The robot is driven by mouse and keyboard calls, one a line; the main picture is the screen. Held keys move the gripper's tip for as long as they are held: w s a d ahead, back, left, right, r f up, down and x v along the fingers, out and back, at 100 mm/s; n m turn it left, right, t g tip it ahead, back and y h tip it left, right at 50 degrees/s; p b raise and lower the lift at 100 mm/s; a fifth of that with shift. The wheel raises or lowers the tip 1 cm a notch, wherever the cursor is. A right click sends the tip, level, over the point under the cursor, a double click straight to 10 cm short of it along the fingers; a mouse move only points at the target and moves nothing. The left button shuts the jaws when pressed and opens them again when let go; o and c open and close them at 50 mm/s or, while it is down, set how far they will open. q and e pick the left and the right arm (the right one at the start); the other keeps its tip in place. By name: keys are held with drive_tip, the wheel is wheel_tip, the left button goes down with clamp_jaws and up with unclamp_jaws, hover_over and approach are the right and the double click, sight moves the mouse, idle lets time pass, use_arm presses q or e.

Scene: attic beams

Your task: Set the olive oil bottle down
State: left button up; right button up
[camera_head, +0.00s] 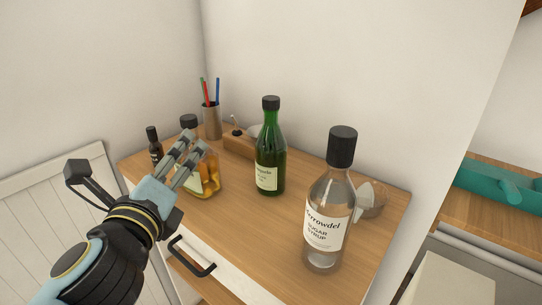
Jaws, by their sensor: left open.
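A bottle with golden liquid (211,180), a dark cap and a pale label stands on the wooden cabinet top (237,225), behind my left gripper (194,144). A green bottle (271,150) with a black cap and a pale label stands upright to its right. I cannot read "olive oil" on any label, so I cannot tell which is the olive oil bottle. My left gripper is open, its fingers in front of the golden bottle and partly hiding it. I cannot tell whether they touch it. My right gripper is not in view.
A clear sugar syrup bottle (326,220) stands at the front right, before a glass-like object (371,197). A small dark bottle (154,146), a pen cup (211,121) and a wooden box (239,146) stand at the back. The front middle is clear, above a drawer handle (191,263).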

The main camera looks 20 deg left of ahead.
sight(264, 158)
use_arm(q)
drive_tip(key=w+d+m+h, duration=0.1)
drive_tip(key=d+m+h, duration=0.1)
drive_tip(key=d+m, duration=0.1)
drive_tip(key=w+d+f+m+h, duration=0.1)
drive_tip(key=d+m+h, duration=0.2)
drive_tip(key=m, duration=0.3)
drive_tip(key=w+d+f+m+h, duration=0.1)
drive_tip(key=d+m+h, duration=0.1)
drive_tip(key=d+m, duration=0.3)
drive_tip(key=shift+f+t, duration=0.15)
drive_tip(key=shift+t, duration=0.25)
drive_tip(key=shift+h, duration=0.3)
drive_tip(key=w, duration=0.3)
drive_tip(key=w+p, duration=0.1)
drive_tip(key=w, duration=0.1)
drive_tip(key=shift+d, duration=0.35)
drive_tip(key=w, duration=0.5)
drive_tip(key=shift+w+d, duration=0.15)
drive_tip(key=shift+d, duration=0.2)
clamp_jaws()
